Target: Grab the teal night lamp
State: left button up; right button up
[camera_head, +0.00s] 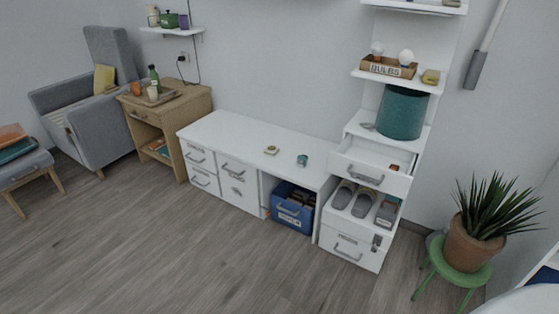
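A large teal cylinder (403,112) stands upright on the white shelf unit at the right, below the bulb shelf and above a pulled-out drawer. It looks like a lampshade or bin. A much smaller teal object (302,160) stands on the white desk top (235,135), near its right end. It is too small to make out in detail, and I cannot tell which of the two is the night lamp. Neither of my grippers is in view.
The drawer (371,172) juts out, partly open. A wooden bulb box (388,67) is above the cylinder. Slippers (363,202) sit in the cubby below. A potted plant (473,238) on a green stool (454,272) stands at the right. The wooden floor (210,250) in front is clear.

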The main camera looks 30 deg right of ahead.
aim_at(303, 157)
jog(key=u, duration=0.1)
jog(key=i, duration=2)
jog(key=z, duration=0.9)
jog(key=i, duration=1.25)
jog(key=z, duration=1.65)
jog(key=i, duration=0.45)
jog(key=z, duration=0.3)
